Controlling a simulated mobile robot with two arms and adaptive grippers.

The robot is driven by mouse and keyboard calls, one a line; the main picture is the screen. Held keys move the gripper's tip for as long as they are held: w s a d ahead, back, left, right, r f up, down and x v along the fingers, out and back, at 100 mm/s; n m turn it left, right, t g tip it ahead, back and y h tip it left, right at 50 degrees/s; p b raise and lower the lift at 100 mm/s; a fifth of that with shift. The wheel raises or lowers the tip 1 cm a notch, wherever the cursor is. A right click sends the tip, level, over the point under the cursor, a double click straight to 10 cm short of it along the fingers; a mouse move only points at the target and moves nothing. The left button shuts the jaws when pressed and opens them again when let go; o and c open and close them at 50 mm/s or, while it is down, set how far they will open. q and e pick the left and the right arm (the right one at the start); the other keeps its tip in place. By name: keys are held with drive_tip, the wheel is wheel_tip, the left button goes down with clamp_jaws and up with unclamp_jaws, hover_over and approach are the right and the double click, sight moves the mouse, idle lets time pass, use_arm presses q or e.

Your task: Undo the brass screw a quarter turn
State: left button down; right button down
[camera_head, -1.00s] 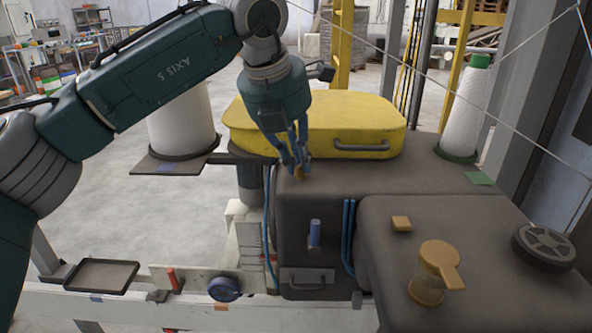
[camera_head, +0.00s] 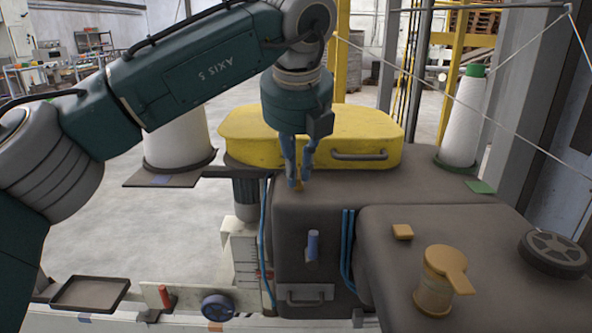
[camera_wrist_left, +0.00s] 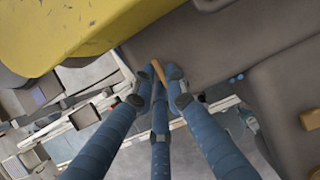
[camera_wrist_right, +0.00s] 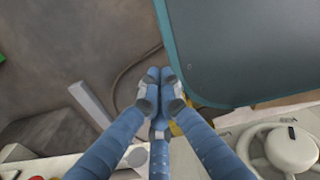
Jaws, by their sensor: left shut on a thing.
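The brass screw (camera_head: 299,186) stands on top of the dark grey machine housing (camera_head: 335,205), near its left edge and in front of the yellow cover. My left gripper (camera_head: 297,182) points down with its blue fingers around the screw. In the left wrist view the screw (camera_wrist_left: 158,70) shows as a small brass-coloured piece between the fingertips; the fingers hide most of it. My left gripper is shut on it. My right gripper (camera_wrist_right: 160,84) shows only in the right wrist view, with its fingertips together and nothing visible between them.
The yellow cover (camera_head: 300,135) stands close behind the left gripper. A blue lever (camera_head: 313,246) is on the housing's front. An orange block (camera_head: 402,232), an orange-capped jar (camera_head: 440,280) and a black wheel (camera_head: 553,253) are at right. White cones stand at both sides.

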idle(0.3)
use_arm(q)
drive_tip(key=c, duration=1.7)
unclamp_jaws()
drive_tip(key=shift+c, duration=0.2)
drive_tip(key=v, duration=1.2)
